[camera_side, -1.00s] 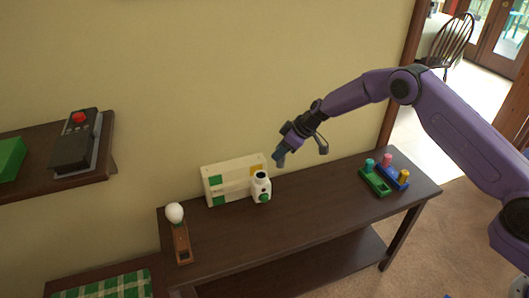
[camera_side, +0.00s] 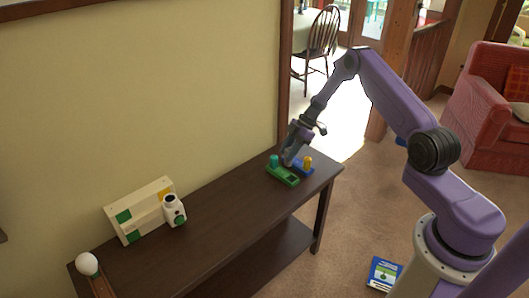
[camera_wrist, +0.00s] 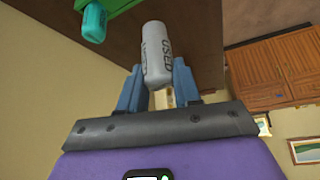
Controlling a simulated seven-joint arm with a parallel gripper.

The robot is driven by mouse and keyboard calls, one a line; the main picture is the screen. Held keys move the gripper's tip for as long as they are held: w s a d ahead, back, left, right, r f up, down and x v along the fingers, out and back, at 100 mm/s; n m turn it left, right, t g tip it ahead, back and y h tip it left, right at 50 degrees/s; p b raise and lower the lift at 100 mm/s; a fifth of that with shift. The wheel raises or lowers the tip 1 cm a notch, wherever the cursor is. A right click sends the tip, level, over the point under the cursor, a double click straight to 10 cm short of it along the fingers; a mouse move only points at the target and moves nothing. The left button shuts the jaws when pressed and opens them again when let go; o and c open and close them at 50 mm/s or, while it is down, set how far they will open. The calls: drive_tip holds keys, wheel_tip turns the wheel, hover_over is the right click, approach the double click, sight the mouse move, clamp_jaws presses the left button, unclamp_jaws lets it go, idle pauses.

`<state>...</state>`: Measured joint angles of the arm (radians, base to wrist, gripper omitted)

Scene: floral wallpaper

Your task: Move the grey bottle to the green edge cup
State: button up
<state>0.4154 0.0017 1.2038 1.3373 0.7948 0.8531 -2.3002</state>
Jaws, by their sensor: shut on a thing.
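The grey bottle (camera_wrist: 157,52), with dark lettering, is between the blue fingers of my gripper (camera_wrist: 160,82) in the wrist view. The gripper is shut on it. In the side view my gripper (camera_side: 289,160) is low over the green holder (camera_side: 283,177) at the table's right end, and the bottle is hard to make out there. A teal bottle (camera_side: 274,161) stands in the green holder's left end. That holder (camera_wrist: 112,8) and the teal bottle (camera_wrist: 93,22) also show at the wrist view's upper left. I cannot tell whether the grey bottle touches the holder.
A blue holder (camera_side: 304,169) with a yellow bottle (camera_side: 308,161) stands just behind the green one. A white and green box (camera_side: 140,210) with a small white jar (camera_side: 173,211) is further left. The dark table (camera_side: 222,202) is clear between.

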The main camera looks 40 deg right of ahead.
drive_tip(key=shift+s+d, duration=0.55)
drive_tip(key=shift+d, duration=0.2)
drive_tip(key=shift+f, duration=2.9)
drive_tip(key=shift+f, duration=1.65)
drive_tip(key=o, duration=1.1)
